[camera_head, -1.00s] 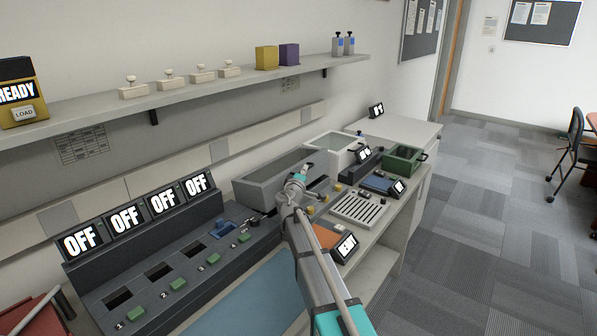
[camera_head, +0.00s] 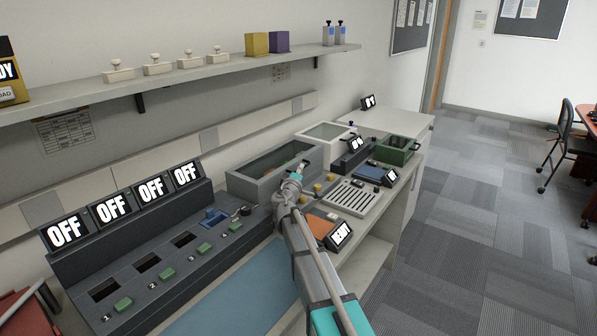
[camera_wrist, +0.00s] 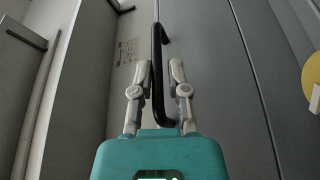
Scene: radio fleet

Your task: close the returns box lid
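My gripper (camera_wrist: 161,72) has its two fingertips apart, one on each side of a black bar handle (camera_wrist: 157,95) in the wrist view. The left finger is close to the bar; I cannot tell whether it touches. In the head view my gripper (camera_head: 301,167) is at the right end of a long grey box (camera_head: 243,186) with a greenish interior and hides part of it. No returns label is legible, so I cannot tell for sure which box is the returns box. The handle is not clearly seen in the head view.
A pale box (camera_head: 305,139) and a green box (camera_head: 399,147) stand farther along the counter. A dark console (camera_head: 165,256) with several OFF screens is at left. A slotted tray (camera_head: 352,196) lies right of my arm. A shelf (camera_head: 190,77) runs above.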

